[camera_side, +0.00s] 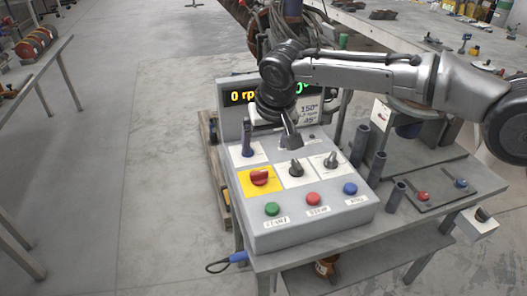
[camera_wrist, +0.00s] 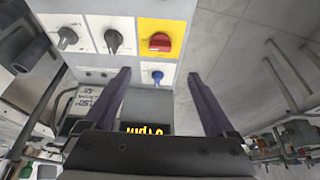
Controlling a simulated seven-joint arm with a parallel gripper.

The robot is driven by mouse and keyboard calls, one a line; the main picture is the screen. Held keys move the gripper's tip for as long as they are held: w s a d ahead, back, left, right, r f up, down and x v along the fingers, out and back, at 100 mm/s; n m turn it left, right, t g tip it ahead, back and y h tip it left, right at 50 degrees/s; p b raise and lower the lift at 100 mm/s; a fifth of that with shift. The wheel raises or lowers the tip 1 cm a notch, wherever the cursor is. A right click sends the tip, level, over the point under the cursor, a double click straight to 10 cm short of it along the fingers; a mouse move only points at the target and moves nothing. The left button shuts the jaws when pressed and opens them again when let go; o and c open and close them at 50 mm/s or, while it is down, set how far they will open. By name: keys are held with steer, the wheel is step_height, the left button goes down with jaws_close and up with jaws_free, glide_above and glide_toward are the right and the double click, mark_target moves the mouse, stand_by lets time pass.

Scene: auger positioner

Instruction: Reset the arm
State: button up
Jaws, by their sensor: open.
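The grey control box (camera_side: 310,215) stands on a metal bench. My gripper (camera_wrist: 158,74) is over its back part, near the display, with its two dark fingers spread. In the wrist view the small blue lever (camera_wrist: 157,77) on a white plate shows between the fingertips; contact cannot be told. The red knob (camera_side: 260,178) sits on a yellow plate, and it also shows in the wrist view (camera_wrist: 160,42). Two grey knobs (camera_side: 296,168) (camera_side: 330,160) sit to its right. Green (camera_side: 272,209), red (camera_side: 313,199) and blue (camera_side: 350,188) buttons line the front. The display (camera_side: 243,97) reads 0 rpm, its right part partly hidden.
Dark upright tubes (camera_side: 377,168) stand to the right of the box. A side table (camera_side: 45,60) stands at the left. The floor (camera_side: 160,130) between is clear.

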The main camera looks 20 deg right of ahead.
steer(key=shift+s+r, duration=0.1)
steer(key=shift+r, duration=0.2)
